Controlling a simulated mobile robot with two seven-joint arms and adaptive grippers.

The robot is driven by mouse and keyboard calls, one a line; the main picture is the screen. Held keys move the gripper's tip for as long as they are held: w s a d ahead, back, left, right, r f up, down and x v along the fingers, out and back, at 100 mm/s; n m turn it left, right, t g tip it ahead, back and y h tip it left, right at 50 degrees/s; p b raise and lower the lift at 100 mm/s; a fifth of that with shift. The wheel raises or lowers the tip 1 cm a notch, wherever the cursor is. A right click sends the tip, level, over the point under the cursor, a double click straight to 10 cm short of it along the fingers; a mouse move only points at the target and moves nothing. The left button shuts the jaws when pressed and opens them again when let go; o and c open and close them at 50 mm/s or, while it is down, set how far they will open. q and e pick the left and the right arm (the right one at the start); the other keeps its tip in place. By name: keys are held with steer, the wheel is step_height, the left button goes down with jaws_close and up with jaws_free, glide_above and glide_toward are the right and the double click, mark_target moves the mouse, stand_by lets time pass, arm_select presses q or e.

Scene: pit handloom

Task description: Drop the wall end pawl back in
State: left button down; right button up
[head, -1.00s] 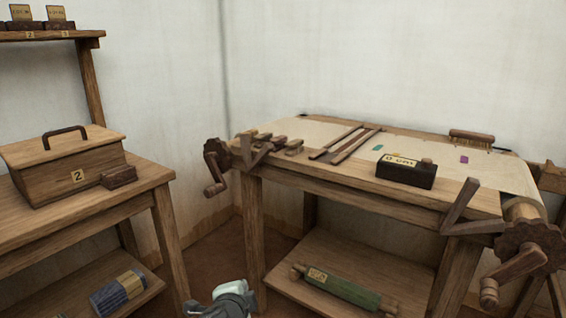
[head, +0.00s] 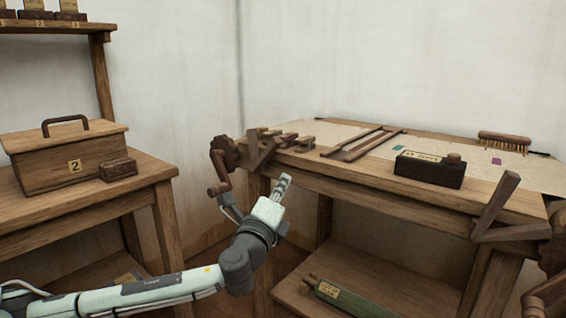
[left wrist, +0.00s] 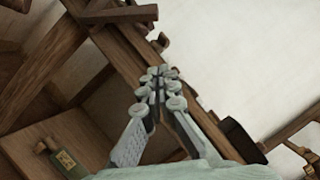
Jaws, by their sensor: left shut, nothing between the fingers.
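The wooden pawl (head: 262,154) at the loom's left end, by the wall corner, is a dark V-shaped piece beside the toothed wheel (head: 224,153) with its crank handle. Its exact seating against the teeth cannot be made out. In the left wrist view a dark wooden bar (left wrist: 120,15), apparently this pawl, shows at the top left. My left gripper (head: 284,181) is shut and empty, fingers pointing up, just in front of the loom's front beam and right of the pawl, apart from it. In the left wrist view its fingertips (left wrist: 158,76) meet. My right gripper is out of view.
A second pawl (head: 492,208) is at the loom's right end. A green roller (head: 350,298) lies on the lower shelf. A lidded box (head: 40,172) stands on the left table.

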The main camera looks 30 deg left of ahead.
mark_target(268, 155)
arm_select(q)
steer(key=x, duration=0.9)
steer(key=shift+w+a+r, duration=0.1)
steer(key=shift+w, duration=0.15)
steer(key=shift+a+r, duration=0.3)
steer(key=shift+a, duration=0.3)
steer(key=shift+a+r, duration=0.25)
steer(key=shift+a, duration=0.35)
steer(key=shift+a+r, duration=0.3)
steer(key=shift+a, duration=0.3)
steer(key=shift+s, duration=0.1)
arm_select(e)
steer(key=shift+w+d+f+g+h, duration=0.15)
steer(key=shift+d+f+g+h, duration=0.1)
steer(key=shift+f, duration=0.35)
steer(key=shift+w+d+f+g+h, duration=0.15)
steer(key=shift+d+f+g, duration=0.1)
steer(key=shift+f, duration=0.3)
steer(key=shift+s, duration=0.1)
